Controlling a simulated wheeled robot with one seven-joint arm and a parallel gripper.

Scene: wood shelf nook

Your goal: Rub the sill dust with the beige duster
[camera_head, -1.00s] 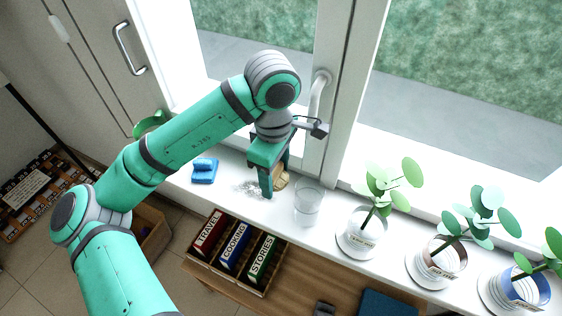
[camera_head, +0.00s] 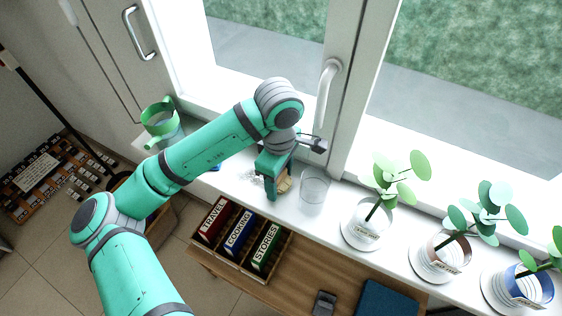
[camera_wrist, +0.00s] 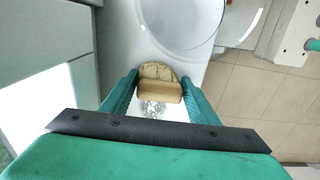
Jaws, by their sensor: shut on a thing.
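The beige duster (camera_head: 285,184) is held between the fingers of my gripper (camera_head: 277,190), low over the white sill beside a clear glass. In the wrist view the duster (camera_wrist: 160,92) sits between both fingertips of the gripper (camera_wrist: 157,84). The sill dust (camera_head: 250,180) is a grey speckled patch just left of my gripper, partly hidden by the arm. In the wrist view the dust (camera_wrist: 152,109) shows just below the duster, between the fingers. I cannot tell whether the duster touches the sill.
The clear glass (camera_head: 314,190) stands close to the right of the duster. Potted plants (camera_head: 367,225) line the sill farther right. A green watering can (camera_head: 161,124) is at the left end. A blue item (camera_head: 215,168) is mostly hidden behind my arm. Labelled book boxes (camera_head: 238,232) sit below.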

